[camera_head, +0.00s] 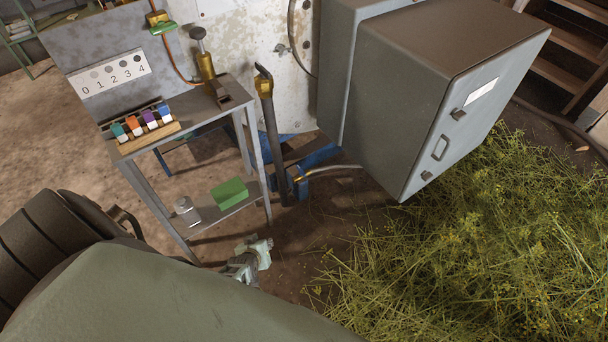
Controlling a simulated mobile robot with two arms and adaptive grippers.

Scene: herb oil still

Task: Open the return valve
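Nothing in view is labelled as the return valve, so I cannot tell which fitting it is. A small brass valve with a green handle (162,27) sits on a thin line at the top left, in front of the stained metal panel. A brass fitting with a dark knob (205,66) stands on the narrow metal stand. A black pipe with a brass collar (270,130) runs down beside the stand. My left gripper (256,254) is low in the picture, below the stand and apart from these fittings. Its fingers are too small to read. My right gripper is not in view.
The metal stand (186,137) holds a rack of coloured vials (143,124); a green box (229,192) and a small metal jar (186,211) are on its lower shelf. A grey cabinet (425,100) stands right of centre. Cut herbs (480,250) cover the right floor.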

